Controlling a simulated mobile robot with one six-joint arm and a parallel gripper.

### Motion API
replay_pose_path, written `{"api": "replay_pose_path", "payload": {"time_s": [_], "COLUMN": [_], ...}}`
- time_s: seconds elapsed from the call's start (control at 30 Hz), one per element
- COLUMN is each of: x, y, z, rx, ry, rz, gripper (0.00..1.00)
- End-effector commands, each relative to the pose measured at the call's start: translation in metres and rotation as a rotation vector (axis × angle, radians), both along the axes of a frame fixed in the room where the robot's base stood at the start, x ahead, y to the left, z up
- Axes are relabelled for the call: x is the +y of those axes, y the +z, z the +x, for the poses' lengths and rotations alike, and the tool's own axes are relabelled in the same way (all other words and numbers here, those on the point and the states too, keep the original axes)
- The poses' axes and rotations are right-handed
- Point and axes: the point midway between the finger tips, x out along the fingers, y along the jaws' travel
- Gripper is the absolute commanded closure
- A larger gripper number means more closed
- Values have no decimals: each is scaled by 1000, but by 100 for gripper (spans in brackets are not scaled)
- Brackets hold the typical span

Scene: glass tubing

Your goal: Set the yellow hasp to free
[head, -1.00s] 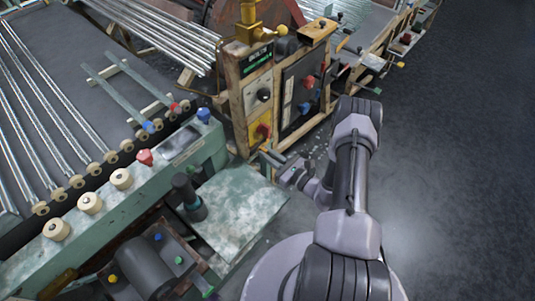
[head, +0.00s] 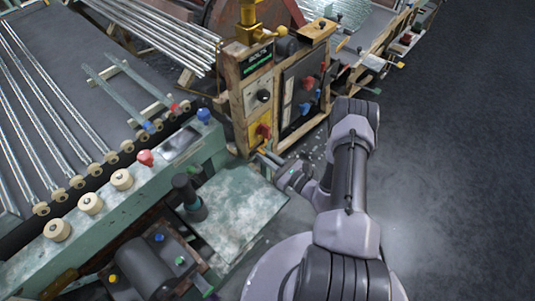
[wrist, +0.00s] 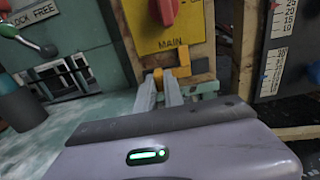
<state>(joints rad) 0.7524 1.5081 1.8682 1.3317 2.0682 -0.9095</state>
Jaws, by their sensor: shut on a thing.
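The yellow hasp (wrist: 183,58) shows as a small orange-yellow piece at my fingertips in the wrist view, below the yellow MAIN panel. My gripper (wrist: 163,82) has its two grey fingers around it, and they appear shut on it. The fingers hide part of the hasp, so its exact setting is hard to tell. In the head view my gripper (head: 268,158) reaches to the foot of the wooden-framed control cabinet (head: 238,105). A plate marked LOCK FREE (wrist: 38,15) is at the upper left of the wrist view.
A red switch (wrist: 163,10) is on the yellow panel (wrist: 170,42) just above my fingers. A dark gauge panel (wrist: 280,50) stands to the right. A stained green-white plate (head: 235,210) lies in front of the cabinet. Open floor (head: 450,180) is on the right.

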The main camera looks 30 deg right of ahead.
Motion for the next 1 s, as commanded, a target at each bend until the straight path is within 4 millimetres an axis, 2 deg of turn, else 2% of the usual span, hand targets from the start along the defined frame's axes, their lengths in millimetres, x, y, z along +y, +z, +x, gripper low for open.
{"api": "replay_pose_path", "payload": {"time_s": [0.1, 0.4, 0.43, 0.5, 0.53, 0.87, 1.0], "x": [14, 18, 18, 18, 18, 16, 7], "y": [1, -1, -1, -1, -1, 0, 2], "z": [-6, -7, -7, -7, -7, -9, -28], "rx": [5, 5, 5, 5, 4, 3, 5], "ry": [3, 5, 6, 6, 6, 2, -3], "rz": [1, 1, 1, 1, 1, 0, 1], "gripper": [100, 100, 82, 68, 65, 65, 65]}}
